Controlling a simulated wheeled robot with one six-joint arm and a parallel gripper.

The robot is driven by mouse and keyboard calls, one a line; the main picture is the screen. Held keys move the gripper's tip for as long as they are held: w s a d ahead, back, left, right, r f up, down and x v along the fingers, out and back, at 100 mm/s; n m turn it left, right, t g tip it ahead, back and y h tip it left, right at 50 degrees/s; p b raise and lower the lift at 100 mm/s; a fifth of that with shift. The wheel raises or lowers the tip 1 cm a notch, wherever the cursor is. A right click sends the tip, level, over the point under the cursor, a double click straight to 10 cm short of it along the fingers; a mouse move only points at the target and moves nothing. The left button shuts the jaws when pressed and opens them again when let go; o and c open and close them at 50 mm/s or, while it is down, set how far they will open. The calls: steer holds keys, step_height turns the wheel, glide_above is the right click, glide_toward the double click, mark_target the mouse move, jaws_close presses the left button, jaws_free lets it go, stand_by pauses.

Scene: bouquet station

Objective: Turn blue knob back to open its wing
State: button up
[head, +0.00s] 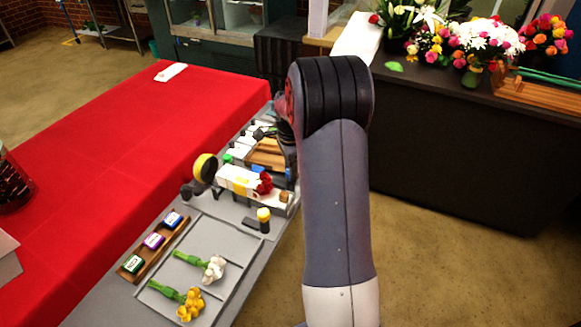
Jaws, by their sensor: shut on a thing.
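A small blue part (289,173), which looks like the blue knob, shows at the right edge of the grey station, just left of my arm. My gripper (286,154) shows only as a dark end directly above it, largely hidden behind my arm. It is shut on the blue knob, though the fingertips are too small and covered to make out. The wing cannot be told apart from the nearby parts.
The station also holds a yellow round part (205,168), a yellow-capped post (263,215), a wooden tray (267,153), labelled blocks (154,241), and white (214,268) and yellow (190,305) flowers. A red table (110,145) adjoins it at left. Bouquets (480,45) stand on the dark counter (450,150).

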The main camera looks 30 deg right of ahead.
steer(key=o, duration=1)
steer(key=shift+c, duration=0.2)
step_height(320, 180, up, 11)
steer(key=shift+b, duration=0.35)
steer(key=shift+f, duration=0.1)
step_height(320, 180, down, 11)
steer(key=shift+r+p, duration=0.1)
steer(key=shift+p, duration=0.3)
steer(key=shift+r, duration=0.15)
